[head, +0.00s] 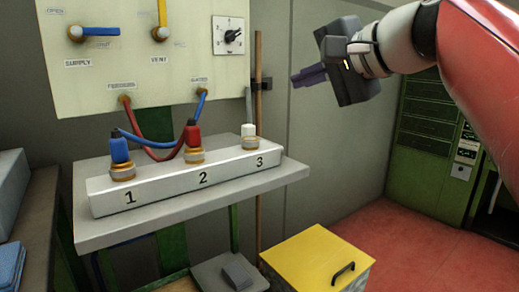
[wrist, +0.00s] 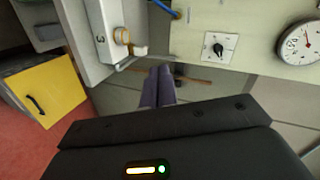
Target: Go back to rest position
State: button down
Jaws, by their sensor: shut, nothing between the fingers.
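My gripper (head: 309,76) is raised in front of the wall at the upper right of the head view, right of the white panel. Its dark fingers are together and empty, and they also show in the wrist view (wrist: 158,87). It is clear of the white numbered block (head: 190,179) on the grey shelf (head: 97,232). A blue-topped plug (head: 119,148) stands at 1, a red-topped plug (head: 192,135) at 2 and a white-topped stopper (head: 248,130) at 3. The white stopper also shows in the wrist view (wrist: 138,50).
The panel (head: 140,70) carries a blue lever (head: 100,31), a yellow lever (head: 160,18) and a dial (head: 231,36). Red and blue hoses hang from it to the plugs. A brown rod (head: 258,180) stands by the wall. A yellow-lidded box (head: 318,258) sits below right. Red floor is open at right.

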jog(key=s+d+f+n+g+h, duration=0.1)
jog(key=s+f, duration=0.4)
jog(key=f, duration=0.8)
jog(key=s+d+f+n+g+h, duration=0.2)
jog(key=s+d+f+n+h, duration=0.2)
jog(key=f, duration=0.9)
jog(key=s+d+f+n+g+h, duration=0.2)
jog(key=s+f+h, duration=0.2)
jog(key=s+f, duration=0.4)
notch_tip(320, 180, down, 6)
jog(key=shift+s+d+r+n, duration=0.2)
jog(key=shift+s+d+n, duration=0.1)
jog(key=shift+d, duration=0.1)
